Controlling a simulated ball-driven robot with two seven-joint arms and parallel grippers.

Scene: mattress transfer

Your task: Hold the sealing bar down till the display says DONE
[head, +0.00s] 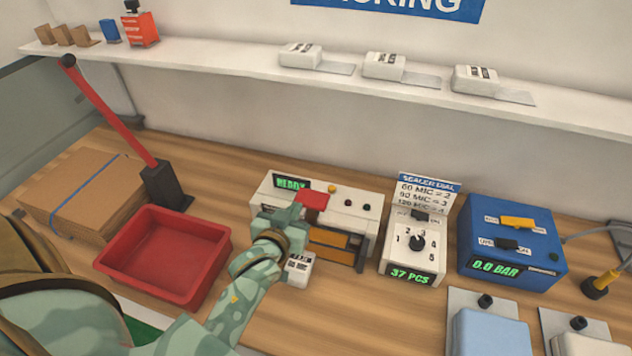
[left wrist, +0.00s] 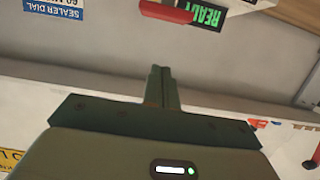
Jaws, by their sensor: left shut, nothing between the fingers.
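The white sealer (head: 350,222) stands on the bench, with a green display (head: 291,183) that reads READY. Its sealing bar has a red handle (head: 313,200), which looks raised at the top front. My left gripper (head: 290,214) is shut and empty, close beside the red handle and in front of the sealer; it hides part of the sealer's front. In the left wrist view, the shut fingers (left wrist: 161,72) point towards the red handle (left wrist: 165,12), with a visible gap in the picture. The READY display (left wrist: 207,16) appears upside down there. My right gripper is not in view.
A red tray (head: 120,262) and a cardboard box (head: 70,190) are left of the sealer. The sealer dial unit (head: 430,250) and a blue box reading 0.0 BAR (head: 480,225) are to its right. A small white labelled item (head: 299,270) lies beside my left wrist.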

